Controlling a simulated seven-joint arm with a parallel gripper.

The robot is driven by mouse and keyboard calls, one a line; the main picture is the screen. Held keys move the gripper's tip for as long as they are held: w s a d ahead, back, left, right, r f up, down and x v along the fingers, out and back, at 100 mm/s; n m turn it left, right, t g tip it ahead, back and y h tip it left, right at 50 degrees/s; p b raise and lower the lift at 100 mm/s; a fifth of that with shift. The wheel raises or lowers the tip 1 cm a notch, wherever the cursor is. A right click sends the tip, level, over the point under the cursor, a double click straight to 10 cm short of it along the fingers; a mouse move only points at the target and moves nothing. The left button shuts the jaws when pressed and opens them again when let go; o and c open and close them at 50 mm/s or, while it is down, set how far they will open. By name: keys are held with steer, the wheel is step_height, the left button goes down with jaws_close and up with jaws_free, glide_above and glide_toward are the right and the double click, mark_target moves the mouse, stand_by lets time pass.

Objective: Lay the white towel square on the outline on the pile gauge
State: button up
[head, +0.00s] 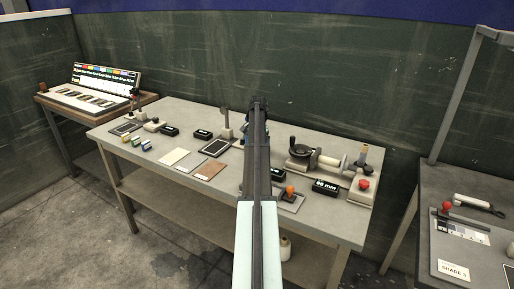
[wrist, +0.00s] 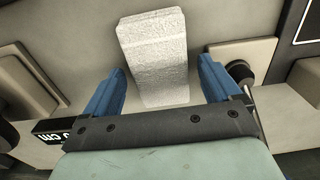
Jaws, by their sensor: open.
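A white, rough-textured piece (wrist: 153,50), which looks like the white towel square, shows in the wrist view between the two blue fingers of my gripper (wrist: 160,75). The fingers are open, one on each side of it; I cannot tell whether either touches it. In the head view my gripper (head: 258,104) is over the back of the table, and my arm hides what is below it. A dark plate with a pale outline (head: 215,147) lies left of my arm beside a grey post (head: 226,124); I cannot tell for sure that this is the pile gauge.
A crank device (head: 305,155), a display (head: 325,187) and an orange-knobbed plate (head: 289,198) stand right of my arm. A small display (wrist: 62,134) is near my left finger.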

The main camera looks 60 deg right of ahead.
step_height(320, 180, up, 11)
steer(key=shift+f, duration=0.2)
steer(key=shift+r, duration=0.45)
steer(key=shift+c, duration=1.1)
steer(key=f, duration=0.2)
steer(key=d+f, duration=0.1)
steer(key=f, duration=0.4)
steer(key=shift+d, duration=0.35)
steer(key=shift+a+f, duration=0.25)
steer(key=shift+f, duration=1.1)
steer(key=shift+a+f, duration=0.2)
steer(key=shift+f, duration=1.15)
